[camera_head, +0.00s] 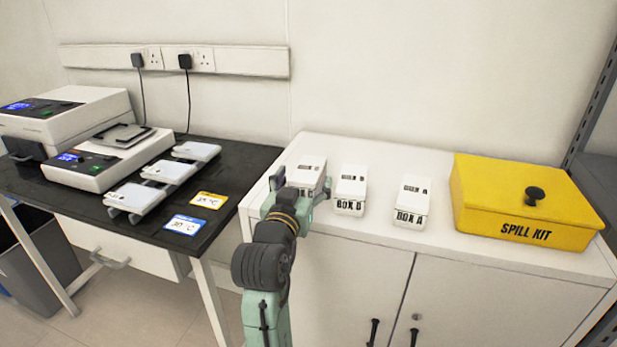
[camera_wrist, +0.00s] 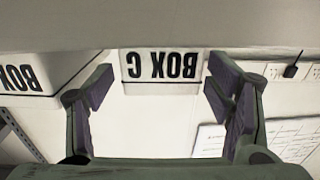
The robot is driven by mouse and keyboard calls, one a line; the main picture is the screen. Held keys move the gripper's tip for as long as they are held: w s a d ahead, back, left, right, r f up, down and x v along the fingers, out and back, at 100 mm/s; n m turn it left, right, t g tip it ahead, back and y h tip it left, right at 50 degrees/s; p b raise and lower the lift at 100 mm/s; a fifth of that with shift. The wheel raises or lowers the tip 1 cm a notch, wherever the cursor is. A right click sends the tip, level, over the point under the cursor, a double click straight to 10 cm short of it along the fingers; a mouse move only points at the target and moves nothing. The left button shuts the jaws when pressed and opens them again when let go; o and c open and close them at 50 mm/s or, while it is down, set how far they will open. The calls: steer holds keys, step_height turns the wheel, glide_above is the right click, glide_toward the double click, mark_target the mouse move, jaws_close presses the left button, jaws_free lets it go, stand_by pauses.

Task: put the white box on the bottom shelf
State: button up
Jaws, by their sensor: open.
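Three white boxes stand in a row on a white cabinet (camera_head: 345,265). The leftmost white box (camera_head: 307,170) is partly hidden by my gripper (camera_head: 300,198) in the head view. The others are marked BOX D (camera_head: 350,186) and BOX A (camera_head: 412,197). In the wrist view, the box marked BOX C (camera_wrist: 160,68) appears upside down, ahead of and between the spread fingers of my gripper (camera_wrist: 160,90). The fingers are open, with gaps to its sides. Part of a grey shelf rack (camera_head: 597,150) shows at the right edge; its bottom shelf cannot be made out.
A yellow spill kit (camera_head: 522,205) stands on the cabinet's right, near the rack. A black-topped bench (camera_head: 60,190) at left holds lab devices, white trays and two labels. A grey bin (camera_head: 40,275) is below. Another box (camera_wrist: 40,85) is close beside the fingers in the wrist view.

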mark_target(307, 171)
steer(key=x, duration=0.3)
steer(key=shift+w+p, duration=0.3)
steer(key=shift+p, duration=0.05)
steer(key=c, duration=1.6)
